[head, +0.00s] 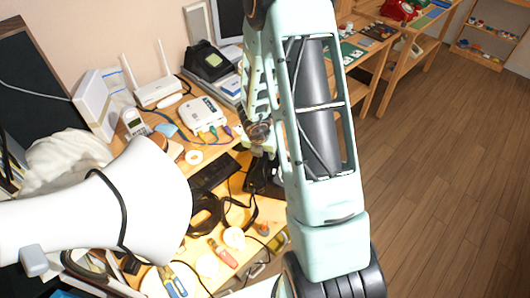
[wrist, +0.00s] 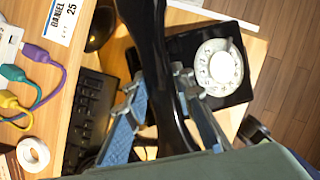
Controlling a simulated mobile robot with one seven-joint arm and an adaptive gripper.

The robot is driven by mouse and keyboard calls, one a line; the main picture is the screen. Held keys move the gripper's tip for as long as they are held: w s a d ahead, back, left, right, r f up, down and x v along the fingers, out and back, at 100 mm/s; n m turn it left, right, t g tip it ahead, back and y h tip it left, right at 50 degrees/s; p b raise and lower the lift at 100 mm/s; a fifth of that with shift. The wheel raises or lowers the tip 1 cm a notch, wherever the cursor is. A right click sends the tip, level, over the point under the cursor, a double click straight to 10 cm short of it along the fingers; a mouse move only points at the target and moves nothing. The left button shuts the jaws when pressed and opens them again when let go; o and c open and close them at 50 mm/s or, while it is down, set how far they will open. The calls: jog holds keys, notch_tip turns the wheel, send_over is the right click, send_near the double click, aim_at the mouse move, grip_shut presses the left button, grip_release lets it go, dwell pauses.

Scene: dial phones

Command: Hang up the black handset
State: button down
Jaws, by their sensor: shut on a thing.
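In the wrist view, the black handset (wrist: 160,65) runs lengthwise down the middle, between the two fingers of my gripper (wrist: 167,105). The gripper is shut on it. A black dial phone (wrist: 240,92) with a white rotary dial (wrist: 218,68) lies just right of the handset, which overlaps its left side in the picture. I cannot tell the height of the handset above it. The cradle is not clearly visible. In the head view my gripper (head: 259,136) is over the desk, partly hidden by my arm, and dark shapes below it are hard to tell apart.
A black keyboard (wrist: 88,115) and a white tape roll (wrist: 33,155) lie left of the handset. A white box with coloured cables (head: 203,115) stands behind. Another black phone (head: 209,62) is at the back, and a red phone (head: 400,9) is far right. The desk is cluttered.

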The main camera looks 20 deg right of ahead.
jog(key=shift+f+b, duration=1.05)
jog(key=shift+b, duration=0.05)
jog(key=c, duration=1.6)
grip_release()
jog(key=shift+r, duration=0.15)
jog(key=shift+v, duration=5.9)
